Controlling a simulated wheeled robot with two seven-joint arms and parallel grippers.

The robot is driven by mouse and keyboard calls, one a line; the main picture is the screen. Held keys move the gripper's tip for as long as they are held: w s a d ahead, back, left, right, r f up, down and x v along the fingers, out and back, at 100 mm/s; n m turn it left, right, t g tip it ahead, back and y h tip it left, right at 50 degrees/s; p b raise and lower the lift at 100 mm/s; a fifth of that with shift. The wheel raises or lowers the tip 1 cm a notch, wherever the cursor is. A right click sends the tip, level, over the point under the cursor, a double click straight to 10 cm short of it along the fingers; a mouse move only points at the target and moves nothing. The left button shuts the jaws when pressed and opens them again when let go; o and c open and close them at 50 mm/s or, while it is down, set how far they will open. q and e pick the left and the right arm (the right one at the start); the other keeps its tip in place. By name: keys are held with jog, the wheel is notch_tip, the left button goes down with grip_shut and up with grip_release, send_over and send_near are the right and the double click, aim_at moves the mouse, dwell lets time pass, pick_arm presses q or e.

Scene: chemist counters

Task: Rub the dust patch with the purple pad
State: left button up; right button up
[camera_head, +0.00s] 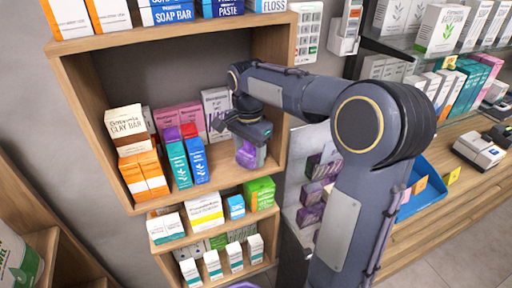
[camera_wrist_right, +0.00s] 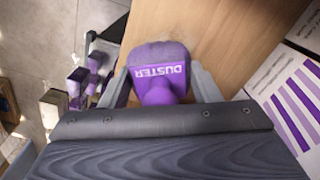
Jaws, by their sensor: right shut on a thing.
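The purple pad (camera_head: 247,153) is a duster with a grey-purple head and a block lettered "DUSTER". It also shows in the right wrist view (camera_wrist_right: 158,72), between two grey fingers. My right gripper (camera_wrist_right: 162,86) is shut on its purple handle. In the head view my right gripper (camera_head: 250,132) is inside the right end of the wooden shelf (camera_head: 220,163), with the pad below it at the board. Whether the pad touches the board I cannot tell. I cannot make out a dust patch; the pad and gripper may hide it. My left gripper is not in view.
Blue and teal boxes (camera_head: 197,159), pink boxes (camera_head: 168,117) and a white box (camera_head: 215,106) stand left of the pad. The shelf's right side wall (camera_head: 275,75) is close on its right. Lower shelves hold more boxes (camera_head: 204,211). A blue tray (camera_head: 428,190) lies on the counter at right.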

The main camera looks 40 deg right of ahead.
aim_at(231, 168)
jog(key=shift+w+a+f, duration=0.15)
jog(key=shift+a+f, duration=0.05)
jog(key=shift+a, duration=0.6)
jog(key=shift+w+a+r, duration=0.1)
jog(key=shift+w+a, duration=0.05)
jog(key=shift+a, duration=0.5)
jog(key=shift+w+a+p, duration=0.2)
jog(key=shift+a+p, duration=0.1)
jog(key=shift+a, duration=0.3)
jog(key=shift+w+a+p, duration=0.15)
jog(key=shift+a+p, duration=0.1)
jog(key=shift+a, duration=0.35)
jog(key=shift+r, duration=0.15)
notch_tip(231, 168, up, 3)
jog(key=shift+d+f+p, duration=0.1)
jog(key=shift+f+p, duration=0.1)
jog(key=shift+p, duration=1.05)
jog(key=shift+r, duration=1.7)
jog(key=shift+r, duration=0.1)
